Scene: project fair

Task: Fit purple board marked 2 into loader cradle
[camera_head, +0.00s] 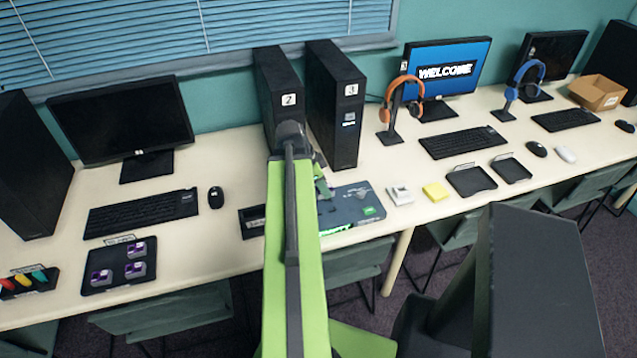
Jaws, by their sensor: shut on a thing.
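My gripper (323,186) is at the far end of my green arm, over the left part of the loader (347,206). The arm hides most of it. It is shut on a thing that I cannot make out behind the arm. The loader is a flat dark grey-blue device with a green label at its front right and a green lit strip along its front left edge. Its cradle is hidden by my arm and gripper. I see no number 2 on any board. Three grey pieces with purple faces (135,270) sit in a black tray (98,288) at the left.
Two black computer towers, marked 2 (288,100) and 3 (350,90), stand close behind the loader. A small grey block (400,195) and a yellow block (436,192) lie to its right. A mouse (216,197) and keyboard (142,212) are left.

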